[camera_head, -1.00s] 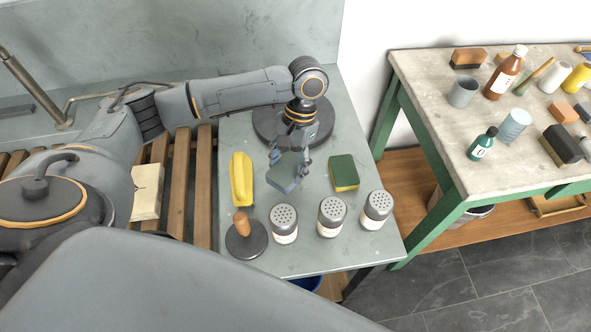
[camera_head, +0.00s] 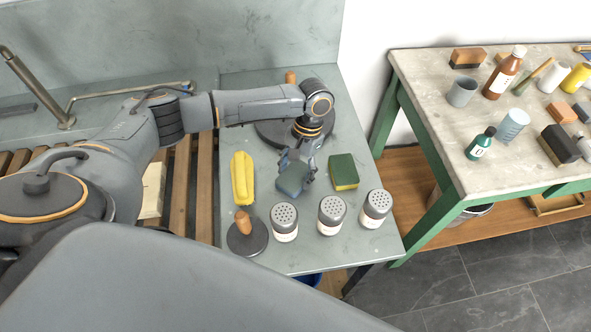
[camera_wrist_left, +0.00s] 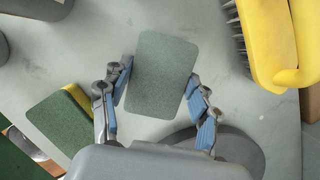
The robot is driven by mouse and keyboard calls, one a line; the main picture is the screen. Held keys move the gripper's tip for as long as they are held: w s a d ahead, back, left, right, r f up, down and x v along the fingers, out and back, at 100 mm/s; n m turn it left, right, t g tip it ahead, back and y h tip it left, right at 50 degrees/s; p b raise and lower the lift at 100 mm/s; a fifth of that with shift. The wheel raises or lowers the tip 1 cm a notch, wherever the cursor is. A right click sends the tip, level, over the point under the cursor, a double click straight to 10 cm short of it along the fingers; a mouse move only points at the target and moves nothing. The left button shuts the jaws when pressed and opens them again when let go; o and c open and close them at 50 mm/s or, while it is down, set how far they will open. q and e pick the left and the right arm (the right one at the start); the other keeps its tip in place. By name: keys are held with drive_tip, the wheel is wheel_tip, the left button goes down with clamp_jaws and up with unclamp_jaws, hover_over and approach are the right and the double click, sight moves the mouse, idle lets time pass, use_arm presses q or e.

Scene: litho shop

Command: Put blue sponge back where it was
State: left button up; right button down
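The blue sponge (camera_head: 292,180) is low over the grey-green counter, and its flat grey-green face fills the middle of the left wrist view (camera_wrist_left: 160,75). My left gripper (camera_head: 297,167) reaches it from above. In the left wrist view its blue-padded fingers (camera_wrist_left: 158,92) press on two opposite sides of the sponge. I cannot tell whether the sponge touches the counter. A green-and-yellow sponge (camera_head: 344,172) lies to the right, apart from it. My right gripper is not in view.
A yellow brush (camera_head: 242,179) lies left of the gripper. Several shakers (camera_head: 331,217) and a wooden-handled round tool (camera_head: 246,236) stand along the front. A dark round base (camera_head: 268,132) is behind. A side table (camera_head: 432,110) with bottles and blocks stands right.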

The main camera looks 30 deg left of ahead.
use_arm(q)
drive_tip(key=o, duration=0.3)
drive_tip(key=shift+r, duration=0.1)
drive_tip(key=shift+b+v, duration=1.05)
drive_tip(key=shift+v, duration=5.1)
drive_tip(key=shift+s, duration=0.1)
